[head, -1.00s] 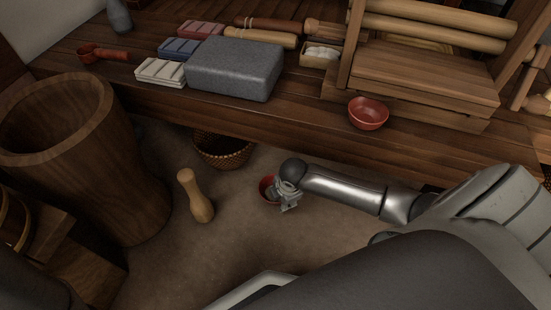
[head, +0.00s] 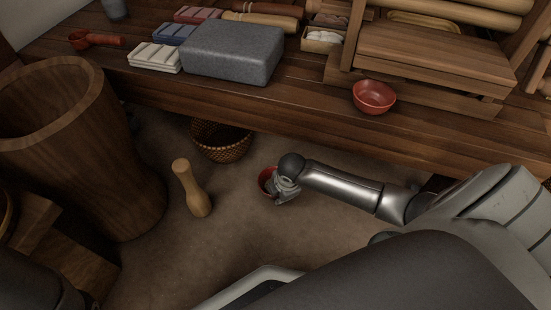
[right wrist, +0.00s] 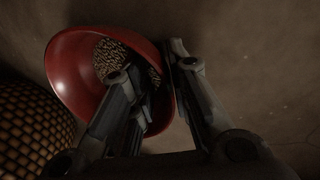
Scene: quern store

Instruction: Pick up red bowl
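A red bowl (head: 266,181) is low near the floor in the head view, partly hidden by my right gripper (head: 284,188). In the right wrist view the bowl (right wrist: 72,72) is large and tipped toward the camera. There my right gripper (right wrist: 160,75) has one finger inside the bowl and one outside, closed on its wall at the rim. I cannot tell whether the bowl touches the floor. Another red bowl (head: 374,97) stands upright on the wooden bench near its front edge. My left gripper is not in view.
A woven basket (head: 222,145) stands left of the held bowl and also shows in the right wrist view (right wrist: 32,130). A wooden pestle-like piece (head: 192,188) and a big wooden tub (head: 85,150) are farther left. The bench (head: 310,125) overhangs behind.

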